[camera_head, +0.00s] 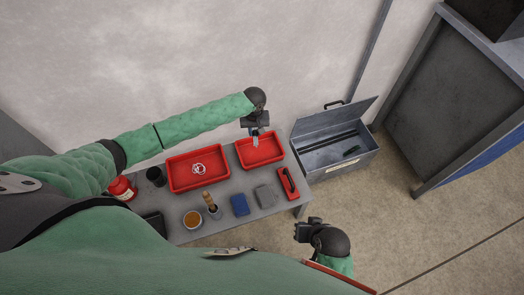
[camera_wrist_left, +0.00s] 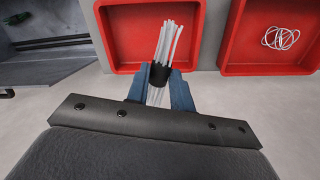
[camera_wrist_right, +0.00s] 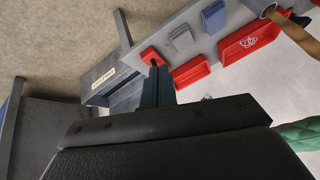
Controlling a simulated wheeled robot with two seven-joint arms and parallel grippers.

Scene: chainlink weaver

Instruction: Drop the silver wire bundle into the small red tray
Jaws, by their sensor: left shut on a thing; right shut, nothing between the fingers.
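My left gripper (camera_head: 256,131) is shut on the silver wire bundle (camera_head: 256,141). The bundle is a sheaf of pale wires with a black band, and it shows between the fingers in the left wrist view (camera_wrist_left: 168,45). It is over the small red tray (camera_head: 275,152), which also shows in the left wrist view (camera_wrist_left: 120,15); the gap between bundle and tray floor is hard to judge. The small tray looks empty otherwise. My right gripper (camera_head: 302,230) is shut and empty, off the table's front right side.
A larger red tray (camera_head: 178,183) holds a white wire coil (camera_head: 199,169). On the grey table (camera_head: 228,187) are a red case (camera_head: 288,184), a grey block (camera_head: 265,196), a blue block (camera_head: 240,205) and an orange-topped tin (camera_head: 192,219). An open metal toolbox (camera_head: 318,168) stands to the right.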

